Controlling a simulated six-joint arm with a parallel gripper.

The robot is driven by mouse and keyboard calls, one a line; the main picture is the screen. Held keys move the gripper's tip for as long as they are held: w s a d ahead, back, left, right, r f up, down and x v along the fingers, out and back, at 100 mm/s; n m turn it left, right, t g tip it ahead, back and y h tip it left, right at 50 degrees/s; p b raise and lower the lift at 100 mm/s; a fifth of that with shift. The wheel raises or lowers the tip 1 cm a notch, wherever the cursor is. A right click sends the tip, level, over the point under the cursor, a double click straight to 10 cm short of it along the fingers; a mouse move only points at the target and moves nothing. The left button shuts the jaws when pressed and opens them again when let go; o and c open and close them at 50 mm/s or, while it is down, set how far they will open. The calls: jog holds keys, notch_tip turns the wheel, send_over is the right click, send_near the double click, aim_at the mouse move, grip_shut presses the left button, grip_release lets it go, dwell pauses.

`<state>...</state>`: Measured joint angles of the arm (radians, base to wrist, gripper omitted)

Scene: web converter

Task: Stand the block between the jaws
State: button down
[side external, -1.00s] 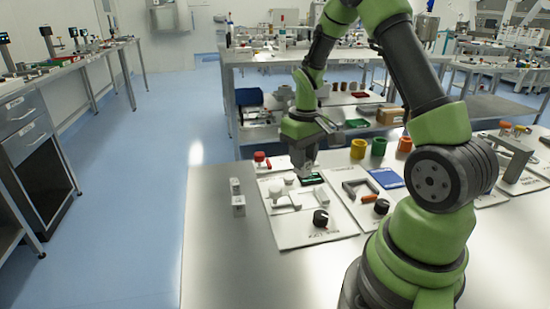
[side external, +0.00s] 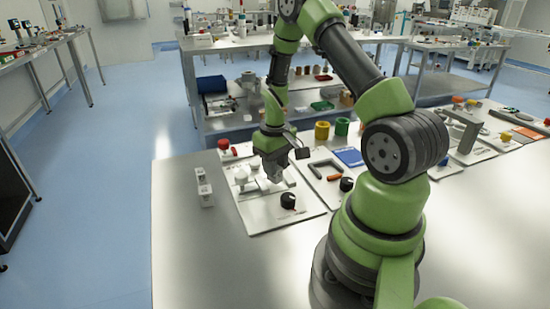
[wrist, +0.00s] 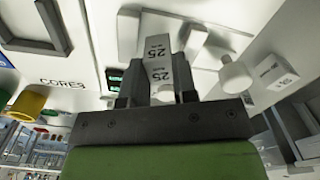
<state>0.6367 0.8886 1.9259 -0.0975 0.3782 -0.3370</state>
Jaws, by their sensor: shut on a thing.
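My gripper (wrist: 158,92) is shut on a pale block (wrist: 158,50) marked 25, which sits between its two dark fingers in the wrist view. In the side view my gripper (side external: 272,180) is low over a white board (side external: 258,218); the held block is hard to make out there. Two small pale metal blocks stand one behind the other on the bare table left of the board: the far one (side external: 200,175) and the near one (side external: 206,196). My gripper is to their right, apart from them. I cannot tell whether these are the jaws.
A white knob-like part (wrist: 236,76) and another marked pale block (wrist: 274,80) show beside the held block. A black knob (side external: 288,201) is on the board. A dark bracket (side external: 326,171), a blue pad (side external: 349,157) and yellow cup (side external: 322,131) are to the right. The table's front left is clear.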

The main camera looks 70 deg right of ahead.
jog(key=shift+f, duration=0.6)
dwell(0.4)
jog(key=c, duration=0.8)
grip_release()
notch_tip(320, 180, up, 10)
jog(key=shift+f, duration=0.1)
jog(key=s+a+r+t, duration=0.3)
jog(key=a+r+t, duration=0.2)
jog(key=a+r, duration=1.05)
jog(key=s+a+r, duration=0.1)
jog(key=s, duration=0.1)
jog(key=s+a+t+y, duration=0.1)
jog(key=s+a, duration=0.1)
jog(key=s+a+r+t+y, duration=0.1)
jog(key=s+a, duration=0.1)
jog(key=s, duration=0.1)
jog(key=shift+a+r+n, duration=0.15)
jog(key=shift+r+n, duration=0.15)
